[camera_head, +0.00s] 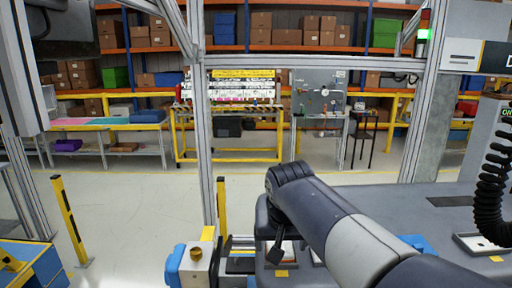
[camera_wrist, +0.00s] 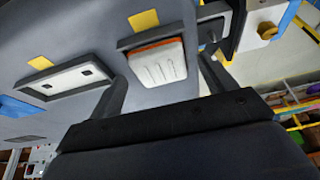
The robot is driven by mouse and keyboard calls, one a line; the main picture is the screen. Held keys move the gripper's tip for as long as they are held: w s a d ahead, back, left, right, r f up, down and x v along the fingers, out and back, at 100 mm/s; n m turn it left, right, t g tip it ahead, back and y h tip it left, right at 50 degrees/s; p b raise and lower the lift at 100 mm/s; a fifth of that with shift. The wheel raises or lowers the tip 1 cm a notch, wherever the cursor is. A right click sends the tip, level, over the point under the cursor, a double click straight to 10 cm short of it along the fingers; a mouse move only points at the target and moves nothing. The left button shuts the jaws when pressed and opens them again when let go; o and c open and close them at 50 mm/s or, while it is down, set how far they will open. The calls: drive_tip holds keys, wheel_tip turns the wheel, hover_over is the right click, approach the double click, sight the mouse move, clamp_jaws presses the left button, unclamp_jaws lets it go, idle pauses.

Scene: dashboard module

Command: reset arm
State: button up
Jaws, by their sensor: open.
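My gripper (camera_wrist: 164,68) is open, with its two dark fingers spread apart in the wrist view and nothing between them touching either finger. A white ribbed module with an orange edge (camera_wrist: 160,62) sits in a dark-framed slot on the grey dashboard (camera_wrist: 95,22), lying beyond the fingers in the picture. A second slot (camera_wrist: 65,80), at left, shows a flat white plate with two dark spots. In the head view my arm reaches over the grey dashboard (camera_head: 400,200) and bends down at its far end. Most of my gripper is hidden there behind the arm.
A metal frame post (camera_head: 200,130) stands left of my arm. A black coiled cable (camera_head: 492,180) hangs at right. A blue-and-white fixture with a brass knob (camera_head: 195,255) stands beside the dashboard. Open floor (camera_head: 130,195) lies at left, with a yellow-black post (camera_head: 70,220).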

drive_tip(key=shift+w+f+p, duration=0.1)
drive_tip(key=shift+w+p, duration=0.2)
drive_tip(key=shift+p, duration=0.05)
drive_tip(key=shift+r+p, duration=0.8)
drive_tip(key=shift+r, duration=0.45)
drive_tip(key=shift+s, duration=0.1)
drive_tip(key=shift+f, duration=0.1)
